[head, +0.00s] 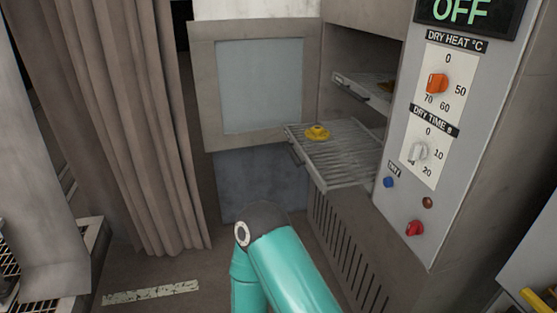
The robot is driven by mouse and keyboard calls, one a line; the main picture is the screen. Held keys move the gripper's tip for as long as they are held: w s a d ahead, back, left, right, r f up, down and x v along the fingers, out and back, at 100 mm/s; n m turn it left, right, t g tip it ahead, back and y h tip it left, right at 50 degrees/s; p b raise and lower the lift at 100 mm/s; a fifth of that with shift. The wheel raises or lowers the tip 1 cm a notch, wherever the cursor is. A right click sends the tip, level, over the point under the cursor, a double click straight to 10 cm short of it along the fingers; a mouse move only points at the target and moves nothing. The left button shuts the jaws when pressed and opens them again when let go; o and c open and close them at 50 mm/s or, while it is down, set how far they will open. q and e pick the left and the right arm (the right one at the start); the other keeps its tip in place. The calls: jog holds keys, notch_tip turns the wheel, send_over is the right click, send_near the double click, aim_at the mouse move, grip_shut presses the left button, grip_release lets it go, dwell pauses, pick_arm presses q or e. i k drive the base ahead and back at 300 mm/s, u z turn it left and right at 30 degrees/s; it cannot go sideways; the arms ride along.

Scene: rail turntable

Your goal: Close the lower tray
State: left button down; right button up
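The lower tray (345,160) is a grey slatted rack that sticks well out of the drying cabinet's opening. A small yellow part (317,132) rests on it near its left end. A dark handle (296,154) is on the tray's front edge. A teal arm section of mine shows at the bottom centre, below the tray. Neither gripper can be seen.
The cabinet door (260,85) with a pale window stands open left of the trays. The control panel (432,115) at right reads OFF and carries dials and buttons. A brown curtain (125,120) hangs at left.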

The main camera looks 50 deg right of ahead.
aim_at(319, 182)
jog(key=u, duration=0.15)
jog(key=i, duration=0.9)
jog(key=z, duration=3.1)
jog(key=i, duration=1)
jog(key=u, duration=0.25)
jog(key=k, duration=0.85)
jog(key=z, duration=0.2)
jog(key=i, duration=0.75)
